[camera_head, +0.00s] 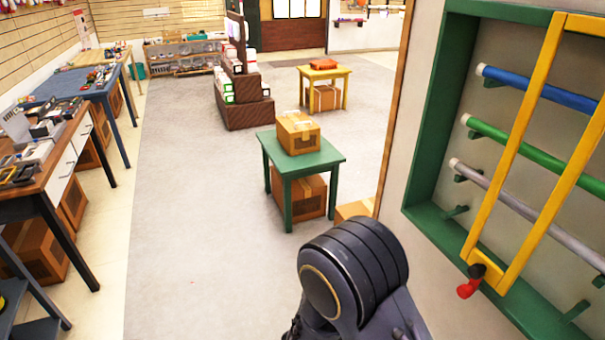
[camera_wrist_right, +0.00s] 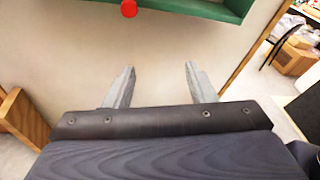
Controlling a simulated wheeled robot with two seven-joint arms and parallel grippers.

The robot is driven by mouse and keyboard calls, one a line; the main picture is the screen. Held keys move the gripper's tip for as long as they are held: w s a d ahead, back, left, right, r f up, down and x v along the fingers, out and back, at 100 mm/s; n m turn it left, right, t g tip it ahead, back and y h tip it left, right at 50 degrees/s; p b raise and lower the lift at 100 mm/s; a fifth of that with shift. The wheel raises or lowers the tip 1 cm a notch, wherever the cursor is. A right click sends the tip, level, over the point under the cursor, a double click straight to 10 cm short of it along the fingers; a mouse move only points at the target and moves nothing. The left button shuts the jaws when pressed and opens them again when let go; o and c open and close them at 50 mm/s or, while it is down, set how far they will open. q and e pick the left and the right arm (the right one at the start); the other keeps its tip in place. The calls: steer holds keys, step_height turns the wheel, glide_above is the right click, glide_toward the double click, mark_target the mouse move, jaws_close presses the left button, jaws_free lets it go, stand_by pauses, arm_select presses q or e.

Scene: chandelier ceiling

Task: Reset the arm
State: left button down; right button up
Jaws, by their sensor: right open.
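My right arm shows at the bottom centre of the head view, but its gripper is not visible there. In the right wrist view my right gripper (camera_wrist_right: 160,88) is open, with two grey fingers spread apart and nothing between them. It faces a pale wall panel. Above the fingers is the lower edge of a green frame (camera_wrist_right: 190,8) with a red knob (camera_wrist_right: 129,8). The red knob (camera_head: 468,288) also shows in the head view, at the lower end of a yellow frame. My left gripper is not in view.
A green-framed wall rack (camera_head: 425,215) with blue, green and grey bars stands close on the right, crossed by a yellow frame (camera_head: 512,150). A green table (camera_head: 325,161) with a cardboard box (camera_head: 298,133) stands ahead. Cluttered tables (camera_head: 60,100) line the left. The grey floor (camera_head: 200,200) between is clear.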

steer(key=s+d+r+m+g+y, duration=0.35)
steer(key=s+m+g+y, duration=0.25)
steer(key=s+m+y, duration=0.45)
step_height(320, 180, up, 9)
steer(key=s+a+m+t+y, duration=0.1)
steer(key=a+m+t+y, duration=0.1)
steer(key=m+t+y, duration=0.6)
steer(key=shift+f+m+t+y, duration=0.15)
steer(key=shift+m+t+y, duration=0.25)
steer(key=shift+m, duration=2.95)
steer(key=shift+a, duration=0.1)
